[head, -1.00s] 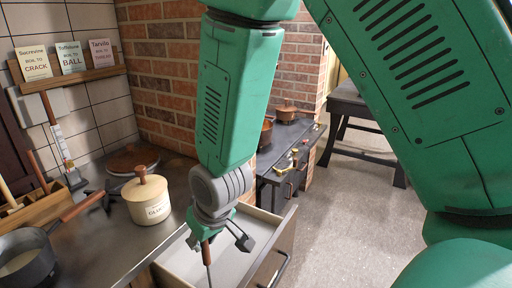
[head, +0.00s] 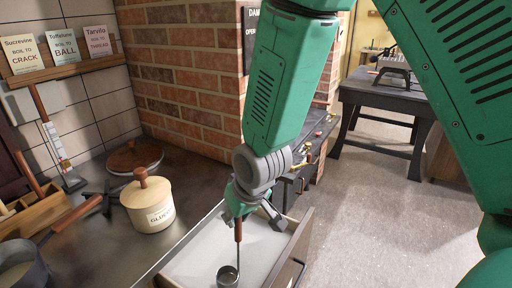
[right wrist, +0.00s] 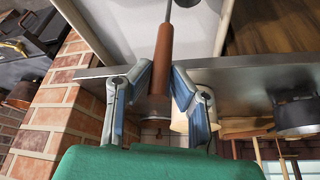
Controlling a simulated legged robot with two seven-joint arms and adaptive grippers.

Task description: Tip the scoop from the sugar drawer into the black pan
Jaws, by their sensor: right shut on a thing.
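My right gripper (head: 240,211) is shut on the brown handle of the scoop (head: 238,230), which hangs nearly upright with its small metal cup lowest. The handle also shows between the fingers in the right wrist view (right wrist: 163,58). The cup appears over the pale inside of the open sugar drawer (head: 197,264); its height above the drawer floor and its contents are unclear. The black pan (head: 36,275), with a wooden handle and pale contents, is cut off at the lower left of the head view. It also shows in the right wrist view (right wrist: 296,120). My left gripper is out of view.
A cream glucose jar (head: 150,207) stands on the metal counter (head: 112,250) between pan and drawer. Behind it are a round copper-brown lid (head: 135,157) and a brick wall (head: 190,75). A wooden holder (head: 30,212) stands behind the pan. A dark table (head: 385,97) stands across the floor.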

